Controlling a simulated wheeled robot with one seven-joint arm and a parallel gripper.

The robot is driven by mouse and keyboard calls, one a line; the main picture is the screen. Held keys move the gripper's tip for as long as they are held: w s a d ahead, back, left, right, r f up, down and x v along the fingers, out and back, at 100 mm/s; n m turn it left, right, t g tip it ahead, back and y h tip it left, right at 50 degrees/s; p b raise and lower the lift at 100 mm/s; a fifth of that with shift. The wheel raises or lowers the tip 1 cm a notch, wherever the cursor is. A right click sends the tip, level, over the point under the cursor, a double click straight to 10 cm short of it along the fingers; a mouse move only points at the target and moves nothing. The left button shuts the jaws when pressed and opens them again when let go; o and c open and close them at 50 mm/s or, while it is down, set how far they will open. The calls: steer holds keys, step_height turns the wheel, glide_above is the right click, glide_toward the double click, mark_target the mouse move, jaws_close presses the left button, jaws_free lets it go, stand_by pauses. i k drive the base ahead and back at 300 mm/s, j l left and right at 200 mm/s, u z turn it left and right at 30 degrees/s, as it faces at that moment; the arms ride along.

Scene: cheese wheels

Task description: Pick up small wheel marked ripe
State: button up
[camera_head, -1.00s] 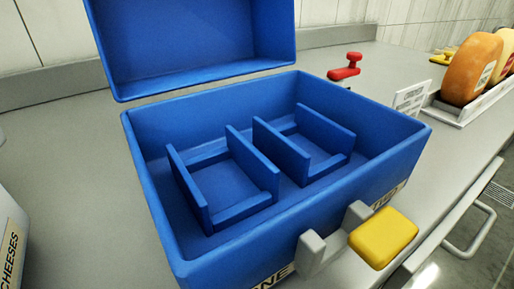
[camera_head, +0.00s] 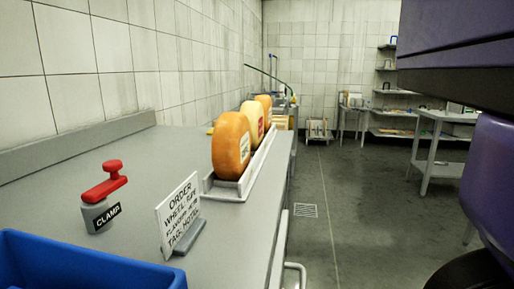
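Several cheese wheels stand on edge in a row in a long pale rack (camera_head: 232,188) on the grey counter. The nearest wheel (camera_head: 226,146) is orange with a white label too small to read. Behind it is a paler yellow wheel (camera_head: 252,117) with a red label, then another orange wheel (camera_head: 264,102). I cannot tell which one is marked ripe. My gripper is not in view.
A blue box (camera_head: 80,262) is at the bottom left. A red-handled clamp (camera_head: 100,190) and a white order sign (camera_head: 178,215) stand on the counter (camera_head: 60,190). The floor (camera_head: 345,215) right of the counter is open. A table (camera_head: 445,118) and shelves stand farther back.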

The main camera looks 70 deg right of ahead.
mark_target(230, 146)
steer(key=z, duration=0.95)
steer(key=j, duration=0.1)
steer(key=k+z, duration=0.05)
